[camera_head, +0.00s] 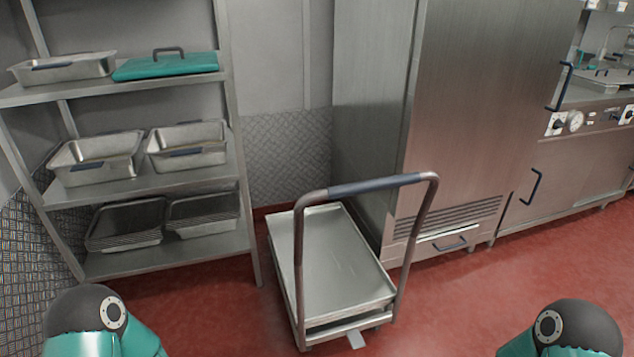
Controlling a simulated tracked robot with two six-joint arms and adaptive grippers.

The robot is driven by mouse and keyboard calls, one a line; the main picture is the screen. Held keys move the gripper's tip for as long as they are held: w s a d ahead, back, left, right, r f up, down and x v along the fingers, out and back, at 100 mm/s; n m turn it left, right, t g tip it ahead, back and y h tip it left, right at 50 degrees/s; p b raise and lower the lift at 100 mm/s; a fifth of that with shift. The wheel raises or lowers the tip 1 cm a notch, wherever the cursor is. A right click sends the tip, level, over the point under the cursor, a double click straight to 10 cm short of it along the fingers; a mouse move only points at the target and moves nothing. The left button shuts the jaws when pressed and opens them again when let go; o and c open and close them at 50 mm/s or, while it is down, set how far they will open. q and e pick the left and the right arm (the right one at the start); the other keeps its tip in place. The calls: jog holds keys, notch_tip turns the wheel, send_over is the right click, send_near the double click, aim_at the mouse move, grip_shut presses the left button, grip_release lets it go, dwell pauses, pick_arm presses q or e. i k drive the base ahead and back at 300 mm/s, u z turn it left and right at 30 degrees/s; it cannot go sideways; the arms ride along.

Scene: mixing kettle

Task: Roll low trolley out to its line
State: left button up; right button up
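The low trolley (338,262) stands on the red floor in the middle of the view, between the shelf rack and the tall steel cabinet. It has a flat, empty steel deck and an upright tubular handle with a dark blue grip (376,186) at its near end. A small light plate (355,339) sticks out low at its near edge. No line on the floor is clearly visible. Parts of my two arms show at the bottom left and bottom right, apart from the trolley. Neither gripper is in view.
A steel shelf rack (150,188) with pans, trays and a teal lid (166,66) stands left of the trolley. A tall steel cabinet (470,110) stands close on its right. Kettle equipment (585,150) is further right. Red floor (450,300) is clear at the front right.

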aim_at(332, 283)
jog(key=u, duration=0.35)
jog(key=i, duration=0.7)
jog(key=z, duration=3.6)
jog(key=k, duration=0.1)
jog(key=u, duration=2.15)
